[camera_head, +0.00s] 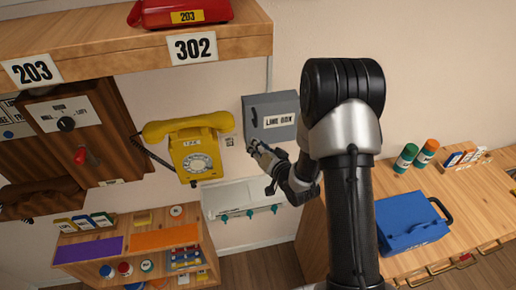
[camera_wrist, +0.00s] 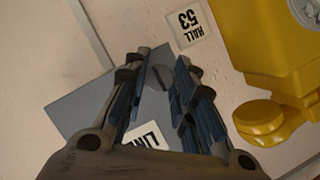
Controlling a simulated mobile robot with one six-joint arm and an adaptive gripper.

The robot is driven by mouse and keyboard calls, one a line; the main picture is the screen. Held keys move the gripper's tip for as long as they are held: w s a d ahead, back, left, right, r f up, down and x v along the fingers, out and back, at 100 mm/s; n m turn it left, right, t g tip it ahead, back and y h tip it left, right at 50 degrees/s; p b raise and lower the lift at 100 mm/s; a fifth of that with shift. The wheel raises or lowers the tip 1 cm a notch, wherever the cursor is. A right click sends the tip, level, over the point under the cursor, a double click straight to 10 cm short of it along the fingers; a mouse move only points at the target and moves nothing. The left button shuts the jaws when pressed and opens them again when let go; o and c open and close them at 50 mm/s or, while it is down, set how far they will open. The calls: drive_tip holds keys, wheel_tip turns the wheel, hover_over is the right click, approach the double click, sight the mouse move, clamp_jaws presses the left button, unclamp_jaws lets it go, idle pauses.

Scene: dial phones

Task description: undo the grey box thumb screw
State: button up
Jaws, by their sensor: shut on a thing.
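The grey box (camera_head: 258,108) is mounted on the wall and carries a "LINE BOX" label. In the wrist view its grey face (camera_wrist: 75,108) lies behind my fingers, with part of the label (camera_wrist: 148,138) showing. The thumb screw (camera_wrist: 160,78), a round grey head with a slot, sits between my two fingers. My gripper (camera_head: 254,147) is at the lower left corner of the box; the wrist view also shows it (camera_wrist: 162,70), shut on the thumb screw. In the head view the screw is hidden by my fingers.
A yellow dial phone (camera_head: 196,150) hangs just left of the box, close to my gripper. A "HALL 53" tag (camera_wrist: 188,22) is on the wall. A white rack with teal hooks (camera_head: 240,197) is below. A blue case (camera_head: 408,218) stands on the right-hand bench.

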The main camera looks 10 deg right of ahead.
clamp_jaws()
